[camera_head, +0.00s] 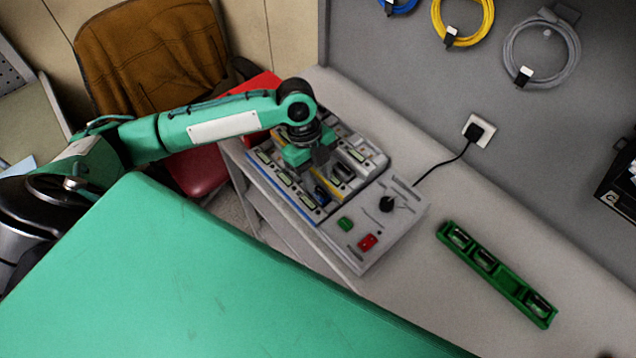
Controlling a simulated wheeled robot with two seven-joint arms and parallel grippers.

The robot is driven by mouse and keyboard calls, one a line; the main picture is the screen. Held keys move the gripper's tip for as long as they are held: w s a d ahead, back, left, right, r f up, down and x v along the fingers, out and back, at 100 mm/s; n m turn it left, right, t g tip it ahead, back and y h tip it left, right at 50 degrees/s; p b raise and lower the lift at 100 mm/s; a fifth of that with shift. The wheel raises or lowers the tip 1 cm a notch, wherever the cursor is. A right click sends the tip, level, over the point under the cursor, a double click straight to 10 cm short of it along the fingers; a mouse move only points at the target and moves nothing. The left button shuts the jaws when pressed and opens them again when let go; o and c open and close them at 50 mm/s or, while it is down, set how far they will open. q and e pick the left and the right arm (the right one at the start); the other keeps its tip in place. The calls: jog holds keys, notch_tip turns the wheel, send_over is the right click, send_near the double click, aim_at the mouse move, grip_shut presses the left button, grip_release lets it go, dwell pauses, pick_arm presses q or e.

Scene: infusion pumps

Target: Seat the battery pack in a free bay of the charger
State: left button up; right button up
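The charger (372,232) is a pale grey unit on the bench, with rows of bays at its upper left and a panel with a green button, a red button and a black knob at its lower right. My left gripper (321,158) points down over the bays and hides some of them. Its fingertips are dark and small, so I cannot tell whether they are apart or hold a battery pack. A dark blue and black piece (321,194) shows in the bays just below the gripper. My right gripper is not in view.
A green tray (511,283) with several dark slots or items lies on the bench at the right. A black cord (444,165) runs to a wall socket (478,131). The bench between charger and tray is clear. A brown-draped chair (150,60) stands behind my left arm.

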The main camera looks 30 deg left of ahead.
pick_arm(q)
jog(key=s+b+v, duration=0.1)
jog(key=b+v, duration=0.1)
jog(key=v, duration=0.9)
jog(key=shift+w+r, duration=0.25)
jog(key=shift+w, duration=0.15)
jog(key=shift+a, duration=0.15)
jog(key=shift+s+f, duration=0.1)
